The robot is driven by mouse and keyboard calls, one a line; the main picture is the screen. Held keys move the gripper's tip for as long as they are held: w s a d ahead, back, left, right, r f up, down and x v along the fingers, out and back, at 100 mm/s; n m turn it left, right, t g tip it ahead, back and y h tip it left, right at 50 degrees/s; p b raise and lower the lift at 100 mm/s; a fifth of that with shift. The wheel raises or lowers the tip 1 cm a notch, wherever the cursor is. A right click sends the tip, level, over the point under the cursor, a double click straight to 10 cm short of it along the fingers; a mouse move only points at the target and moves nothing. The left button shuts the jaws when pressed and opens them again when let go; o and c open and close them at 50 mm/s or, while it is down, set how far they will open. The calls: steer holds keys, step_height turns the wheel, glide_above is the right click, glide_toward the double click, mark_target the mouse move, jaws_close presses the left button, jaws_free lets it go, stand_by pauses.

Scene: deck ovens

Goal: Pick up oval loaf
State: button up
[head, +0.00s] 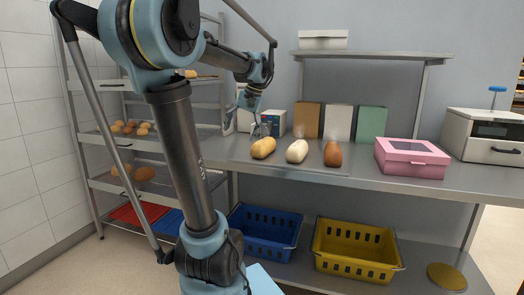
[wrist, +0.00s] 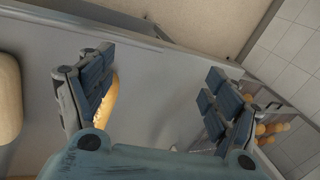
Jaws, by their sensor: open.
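Three oval-shaped loaves lie in a row on the steel counter: a golden one (head: 263,148), a pale one (head: 297,151) and a brown one (head: 333,154). I cannot tell which one the task names. My gripper (head: 258,127) is just above and behind the golden loaf. In the wrist view my gripper (wrist: 160,95) is open, with nothing between its fingers. The golden loaf (wrist: 107,103) shows there beside and partly hidden behind the left finger. The pale loaf (wrist: 8,98) is cut off at the left edge.
A pink box (head: 411,157) stands right of the loaves. Brown, white and green packs (head: 338,122) stand behind them. A shelf rack (head: 150,185) with buns and bread is at left. Blue (head: 265,233) and yellow (head: 357,250) crates sit below the counter.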

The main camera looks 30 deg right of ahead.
steer(key=s+d+r+m+t, duration=0.1)
steer(key=d+r+m, duration=0.15)
steer(key=d, duration=0.65)
steer(key=s+d+r+m+t, duration=0.1)
steer(key=d+r, duration=0.2)
steer(key=d, duration=0.6)
glide_toward(266, 142)
steer(key=shift+n, duration=0.25)
steer(key=x, duration=0.6)
steer(key=shift+f, duration=0.35)
steer(key=shift+x, duration=2.7)
steer(key=shift+w, duration=0.1)
steer(key=shift+c, duration=0.6)
steer(key=c, duration=1.2)
